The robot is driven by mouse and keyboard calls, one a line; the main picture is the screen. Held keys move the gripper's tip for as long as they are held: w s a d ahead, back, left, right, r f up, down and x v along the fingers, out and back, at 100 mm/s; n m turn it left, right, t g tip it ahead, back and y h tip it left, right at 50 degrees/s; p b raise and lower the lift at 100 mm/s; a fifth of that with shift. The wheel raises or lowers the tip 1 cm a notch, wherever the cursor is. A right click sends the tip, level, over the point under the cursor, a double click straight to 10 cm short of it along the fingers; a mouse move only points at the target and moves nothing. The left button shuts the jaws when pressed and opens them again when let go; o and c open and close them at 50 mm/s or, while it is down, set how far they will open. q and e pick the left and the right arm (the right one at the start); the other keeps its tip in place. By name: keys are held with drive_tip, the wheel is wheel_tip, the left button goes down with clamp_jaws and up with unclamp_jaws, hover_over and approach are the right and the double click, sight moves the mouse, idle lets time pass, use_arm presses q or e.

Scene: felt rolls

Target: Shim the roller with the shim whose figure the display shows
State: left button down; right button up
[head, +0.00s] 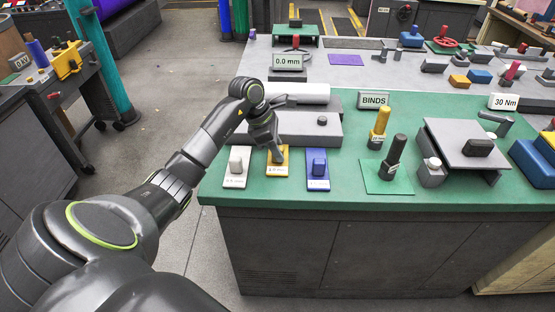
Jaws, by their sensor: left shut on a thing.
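The display (288,62) at the back reads 0.0 mm. The pale roller (302,94) lies across a grey block (318,132) on the green bench top. Three shims with upright grips lie along the front edge: a white one (236,178), a yellow one (278,170) and a blue one (318,170). Their labels are too small to read. My left gripper (276,154) is shut on the grip of the yellow shim, which it partly hides. I cannot tell whether that shim touches the bench. My right gripper is not in view.
Right of the shims stand a yellow and a black plug (394,157), a BINDS sign (374,100), a grey plate stand (460,143) and a 30 Nm sign (505,102). A side cart (40,100) stands at left. Green surface is bare between the blue shim and the plugs.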

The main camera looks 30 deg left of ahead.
use_arm(q)
drive_tip(key=shift+w+r, duration=0.1)
drive_tip(key=shift+r, duration=0.1)
drive_tip(key=c, duration=1.6)
unclamp_jaws()
drive_tip(key=o, duration=0.4)
drive_tip(key=shift+w+a+f, duration=0.15)
drive_tip(key=b+v, duration=0.3)
drive_tip(key=v, duration=1.4)
drive_tip(key=shift+s+r, duration=0.2)
